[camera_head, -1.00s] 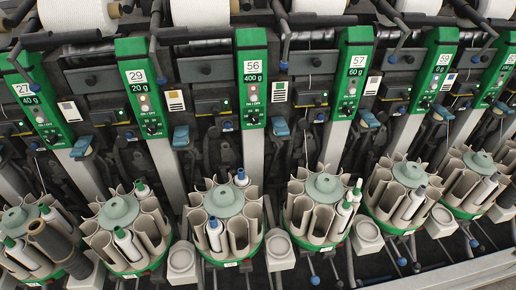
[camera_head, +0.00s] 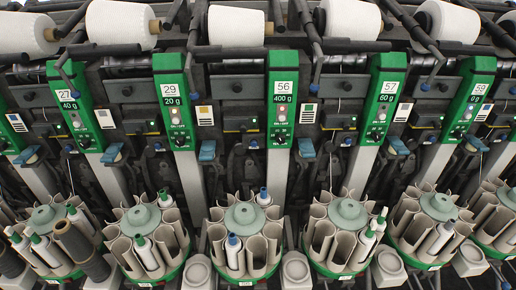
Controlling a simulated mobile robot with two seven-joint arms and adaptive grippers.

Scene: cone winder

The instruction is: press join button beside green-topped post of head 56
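The green-topped post of head 56 (camera_head: 281,92) stands just right of the picture's middle. It carries a white "56" label, a "400 g" label, a small ON/OFF switch and a dark knob low on the green part. Left of the post is a dark box with a small green light (camera_head: 240,124). A small round blue button (camera_head: 254,143) shows below that box, close to the post. I cannot tell for sure whether it is the join button. Neither of my grippers is in view.
Similar posts stand on both sides, among them head 29 (camera_head: 173,98) and head 57 (camera_head: 384,98). White yarn cones (camera_head: 235,25) lie along the top. Round bobbin magazines (camera_head: 243,216) stick out below the posts. Blue levers (camera_head: 306,148) hang between posts.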

